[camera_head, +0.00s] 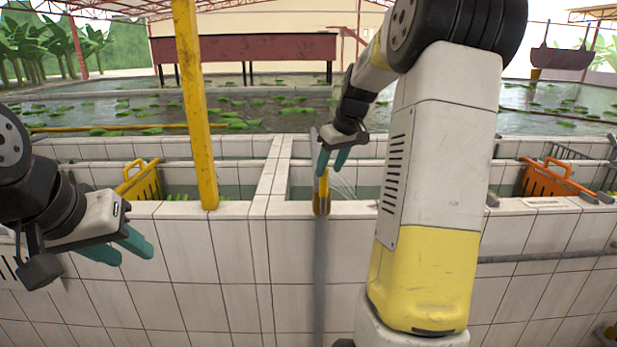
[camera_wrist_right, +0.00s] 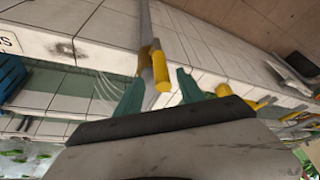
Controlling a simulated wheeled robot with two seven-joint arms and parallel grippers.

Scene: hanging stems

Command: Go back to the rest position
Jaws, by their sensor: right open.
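My right gripper (camera_head: 332,163) is over the tiled basins with its teal fingers pointing down and apart. In the right wrist view its fingers (camera_wrist_right: 160,84) stand open on either side of a yellow-ended grey pipe (camera_wrist_right: 144,25); I cannot tell whether they touch it. In the head view the yellow fitting (camera_head: 321,190) sits at the pipe's top, just below the fingertips. Water sprays beside it. My left gripper (camera_head: 134,258) is at the left, in front of the tiled wall, its teal fingers apart and empty.
A yellow post (camera_head: 195,100) rises from the basin wall (camera_head: 240,209) between my grippers. A yellow crate (camera_head: 141,182) stands at the left and an orange crate (camera_head: 552,180) at the right. A pond with green leaves (camera_head: 285,112) lies behind.

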